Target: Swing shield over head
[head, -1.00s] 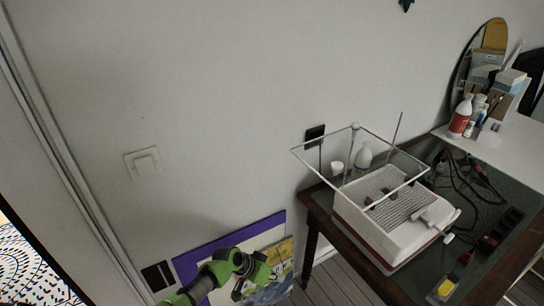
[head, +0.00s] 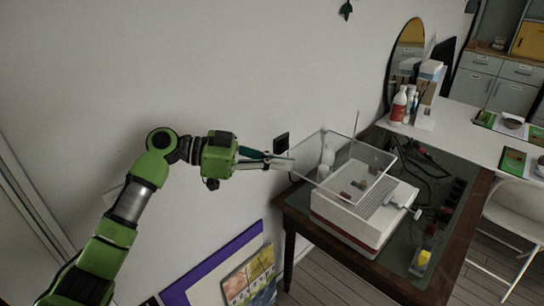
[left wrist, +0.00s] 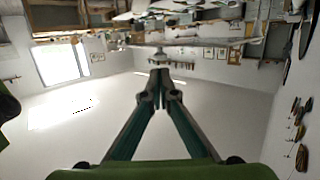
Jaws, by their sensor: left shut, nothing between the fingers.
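A clear shield (head: 343,157) with pale edges stands above a white bench machine (head: 345,226) with a red band, on the glass-topped table. Through it I see the machine's ribbed bed and small brown pieces. A white part with a knob (head: 402,207) sticks out at the machine's right side; I cannot tell which part is the head. My left gripper (head: 291,163) reaches in from the left, shut and empty, its tips at the shield's left edge; whether they touch is unclear. The left wrist view shows its fingers closed together (left wrist: 160,76). My right gripper is not in view.
Dark cables (head: 425,165) and a yellow-tipped item (head: 423,258) lie on the table right of the machine. A white desk behind holds bottles (head: 399,105) and a round mirror (head: 405,60). Colourful pictures (head: 250,275) lean against the wall below my arm.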

